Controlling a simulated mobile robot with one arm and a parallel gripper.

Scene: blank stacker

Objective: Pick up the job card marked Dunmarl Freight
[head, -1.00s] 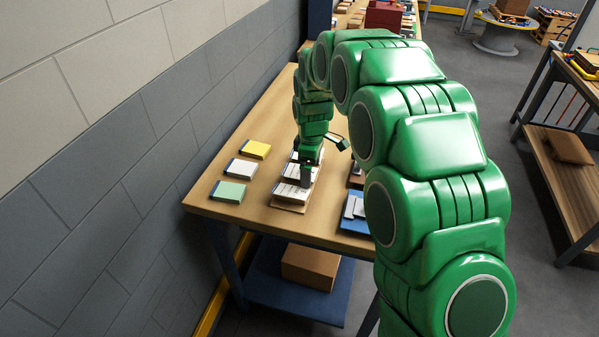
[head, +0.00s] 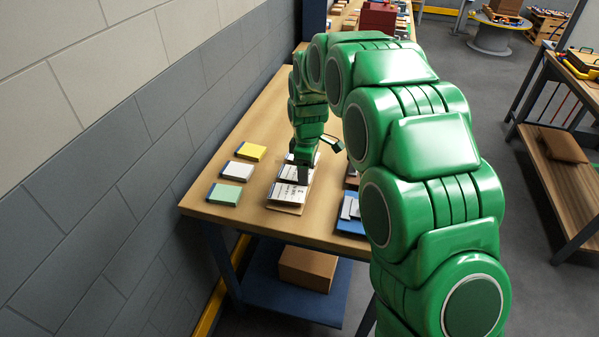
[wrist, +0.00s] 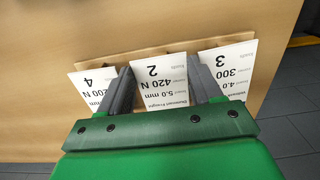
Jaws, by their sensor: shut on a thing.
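The Dunmarl Freight job card (wrist: 158,82) is white and reads upside down in the wrist view, with a 2, 420 N and 5.0 mm. It stands between the two dark fingers of my gripper (wrist: 160,66), which is shut on it. A card marked 4 (wrist: 93,88) is left of the fingers and a card marked 3 (wrist: 236,70) is right of them. The cards are along a wooden holder (wrist: 133,53). In the head view my gripper (head: 303,178) is at the cards, and its fingers partly hide them.
A blue tray (head: 350,226) is to the right. The wall runs along the table's left side.

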